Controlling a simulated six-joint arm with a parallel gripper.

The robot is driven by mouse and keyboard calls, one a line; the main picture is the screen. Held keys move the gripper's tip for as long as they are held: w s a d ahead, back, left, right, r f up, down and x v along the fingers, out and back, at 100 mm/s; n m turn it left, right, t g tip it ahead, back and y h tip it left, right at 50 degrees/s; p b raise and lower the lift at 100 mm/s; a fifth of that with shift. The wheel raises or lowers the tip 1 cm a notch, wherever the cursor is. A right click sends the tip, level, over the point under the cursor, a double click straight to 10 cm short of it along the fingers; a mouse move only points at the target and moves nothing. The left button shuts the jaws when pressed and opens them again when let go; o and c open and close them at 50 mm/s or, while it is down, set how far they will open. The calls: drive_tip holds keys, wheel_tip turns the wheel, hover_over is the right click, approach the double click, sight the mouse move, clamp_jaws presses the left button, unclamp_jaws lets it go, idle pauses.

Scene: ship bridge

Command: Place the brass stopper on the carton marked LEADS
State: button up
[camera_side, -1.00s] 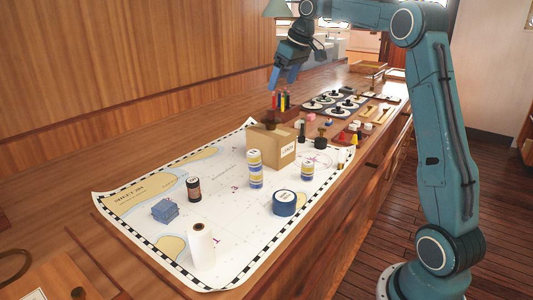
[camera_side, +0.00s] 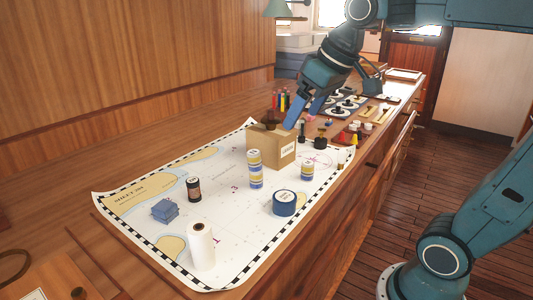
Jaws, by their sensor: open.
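The carton marked LEADS (camera_side: 268,148) is a tan box on the far part of the chart, its label facing right. A small dark brown knobbed piece (camera_side: 270,121) shows at the carton's top; I cannot tell surely whether it is the brass stopper. A dark knobbed piece with a brassy lower part (camera_side: 321,138) stands right of the carton, near a smaller dark piece (camera_side: 302,132). Nothing shows between the fingers; contact is unclear.
Coloured tubes (camera_side: 281,101) stand behind the carton.

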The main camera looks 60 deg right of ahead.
drive_tip(key=s+a+f, duration=0.3)
drive_tip(key=s+f, duration=0.5)
drive_tip(key=s, duration=0.4)
drive_tip(key=shift+s, duration=0.15)
